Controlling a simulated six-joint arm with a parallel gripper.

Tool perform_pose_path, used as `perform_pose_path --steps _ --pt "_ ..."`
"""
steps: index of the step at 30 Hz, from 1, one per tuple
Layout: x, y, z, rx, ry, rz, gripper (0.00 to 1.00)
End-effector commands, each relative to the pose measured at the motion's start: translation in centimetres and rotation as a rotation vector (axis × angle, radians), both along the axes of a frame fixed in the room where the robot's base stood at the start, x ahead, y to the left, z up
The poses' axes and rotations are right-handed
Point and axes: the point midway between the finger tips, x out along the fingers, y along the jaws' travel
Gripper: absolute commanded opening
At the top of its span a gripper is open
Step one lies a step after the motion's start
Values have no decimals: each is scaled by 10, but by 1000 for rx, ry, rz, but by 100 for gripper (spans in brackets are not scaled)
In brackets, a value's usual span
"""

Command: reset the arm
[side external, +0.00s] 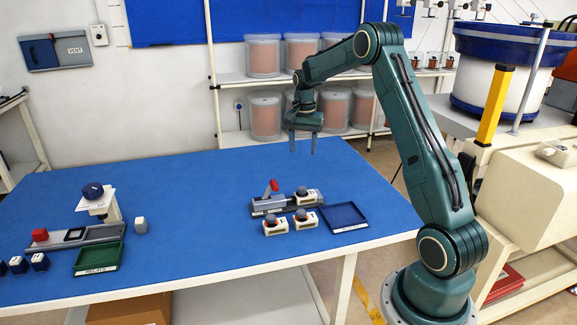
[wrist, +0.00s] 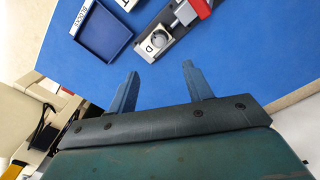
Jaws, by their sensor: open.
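My gripper (side external: 303,145) hangs above the back part of the blue table (side external: 200,185), fingers pointing down. It is open and empty, with nothing between the fingers. In the wrist view my gripper (wrist: 158,85) shows two blue-grey fingers spread apart, with bare table beyond them. My arm arches from its base at the right up and over to the gripper. The nearest objects, a grey fixture with a red lever (side external: 272,187), stand in front of the gripper and apart from it.
White blocks with dark knobs (side external: 304,220) sit by the fixture. A blue tray (side external: 343,217) lies to their right. At the left are a grey rail station (side external: 80,236), a green tray (side external: 99,258) and several small blocks. The back of the table is clear. Shelves with drums stand behind.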

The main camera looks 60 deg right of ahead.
Motion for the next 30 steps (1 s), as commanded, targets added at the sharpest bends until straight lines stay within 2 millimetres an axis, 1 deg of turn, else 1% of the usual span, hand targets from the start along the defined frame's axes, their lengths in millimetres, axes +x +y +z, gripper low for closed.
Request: perform_pose_path --steps 4,7,14,21,26,30 --pt "0 14 15 -10 -14 43 50" --pt "-1 30 30 -21 -28 90 50" --pt "-11 80 74 -57 -75 244 50" --pt "-35 134 113 -95 -124 416 50" --pt "-55 169 133 -122 -159 530 50" --pt "-76 196 147 -145 -188 629 50"
